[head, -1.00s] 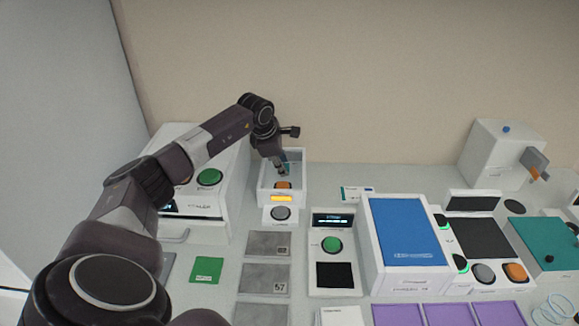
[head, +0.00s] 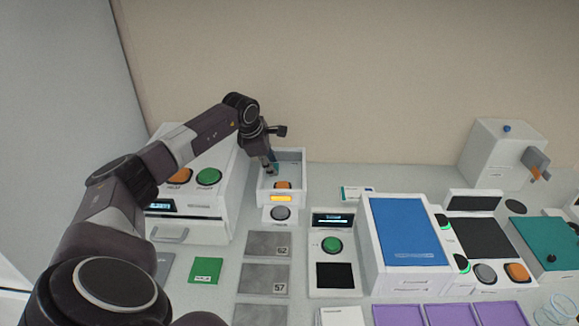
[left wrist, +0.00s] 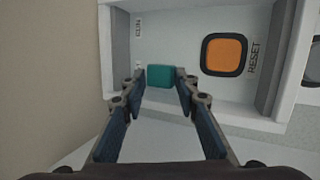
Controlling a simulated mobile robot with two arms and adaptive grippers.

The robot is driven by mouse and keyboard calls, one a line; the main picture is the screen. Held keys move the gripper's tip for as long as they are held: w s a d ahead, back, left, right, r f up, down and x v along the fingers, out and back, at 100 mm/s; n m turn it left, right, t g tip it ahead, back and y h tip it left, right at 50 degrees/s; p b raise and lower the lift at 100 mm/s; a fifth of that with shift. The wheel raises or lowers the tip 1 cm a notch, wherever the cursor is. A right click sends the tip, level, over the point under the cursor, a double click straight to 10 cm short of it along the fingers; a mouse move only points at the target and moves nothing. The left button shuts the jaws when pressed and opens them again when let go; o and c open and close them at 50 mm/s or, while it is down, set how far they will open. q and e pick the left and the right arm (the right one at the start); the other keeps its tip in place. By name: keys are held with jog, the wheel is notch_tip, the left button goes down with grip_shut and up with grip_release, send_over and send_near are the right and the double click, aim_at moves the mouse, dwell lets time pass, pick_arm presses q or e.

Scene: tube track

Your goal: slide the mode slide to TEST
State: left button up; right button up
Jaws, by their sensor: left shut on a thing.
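The mode slide (left wrist: 160,76) is a teal block inside a white open-fronted box (head: 293,157). In the left wrist view it sits between the fingertips of my left gripper (left wrist: 159,80), which is shut on it. A RUN label (left wrist: 138,27) is above and left of the slide in that view. Another small mark lies close beside the slide, too small to read. In the head view my left gripper (head: 270,169) reaches down into the left part of the box. My right gripper is not in view.
An orange RESET button (left wrist: 224,55) is beside the slide in the same box. The box walls stand close around the gripper. A white unit with a green button (head: 208,177) stands to the left. A blue-topped box (head: 408,230) is farther right.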

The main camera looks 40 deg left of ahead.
pick_arm(q)
jog(key=shift+s+f, duration=0.15)
jog(key=shift+f, duration=0.05)
jog(key=o, duration=0.6)
jog(key=shift+r, duration=0.1)
jog(key=shift+r, duration=0.1)
jog(key=shift+r+p, duration=2.5)
jog(key=shift+r, duration=1)
